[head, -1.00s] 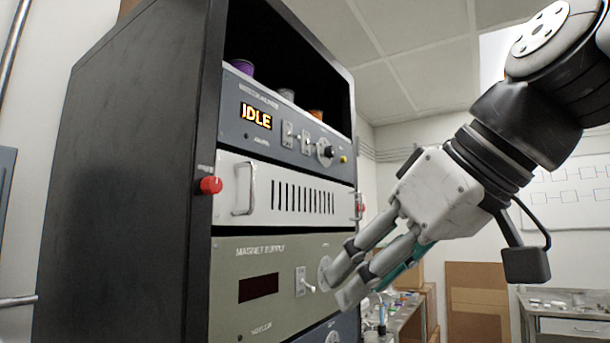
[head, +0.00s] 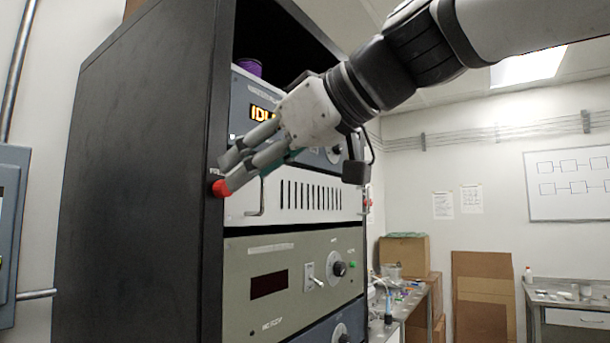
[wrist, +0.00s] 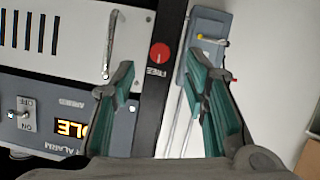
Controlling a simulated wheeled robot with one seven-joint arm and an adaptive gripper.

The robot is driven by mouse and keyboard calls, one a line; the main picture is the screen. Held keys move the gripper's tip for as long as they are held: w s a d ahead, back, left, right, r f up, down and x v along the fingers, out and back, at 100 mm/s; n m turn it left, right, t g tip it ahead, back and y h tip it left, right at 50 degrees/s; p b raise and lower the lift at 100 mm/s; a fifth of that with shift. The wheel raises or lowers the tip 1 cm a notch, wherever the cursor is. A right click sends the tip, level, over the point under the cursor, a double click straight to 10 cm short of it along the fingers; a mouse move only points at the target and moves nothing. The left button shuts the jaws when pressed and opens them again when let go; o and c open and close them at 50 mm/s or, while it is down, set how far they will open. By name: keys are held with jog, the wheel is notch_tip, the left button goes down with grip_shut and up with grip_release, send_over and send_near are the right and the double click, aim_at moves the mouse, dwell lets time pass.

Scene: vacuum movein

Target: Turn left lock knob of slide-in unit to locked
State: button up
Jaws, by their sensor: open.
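The slide-in unit (head: 330,203) is the white panel with dark vent slots in the rack. Its left lock knob (head: 221,188) is red and sits at the panel's left edge, on the rack's front post. In the wrist view the red knob (wrist: 160,53) shows a white mark, with the word FREE beside it. My gripper (head: 228,172) is at the knob in the head view, its fingertips overlapping the knob's upper edge. In the wrist view my gripper (wrist: 160,85) is open, the knob beyond and between its teal-padded fingers. I cannot tell whether they touch it.
The unit's left handle (head: 257,195) stands out just right of the knob. An instrument reading IDLE (head: 262,113) is above, partly hidden by my gripper. The magnet supply (head: 290,280) is below. A grey wall box (head: 12,235) is left of the rack.

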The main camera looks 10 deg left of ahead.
aim_at(223, 189)
jog(key=shift+p+x, duration=0.45)
jog(key=shift+x, duration=2)
grip_shut()
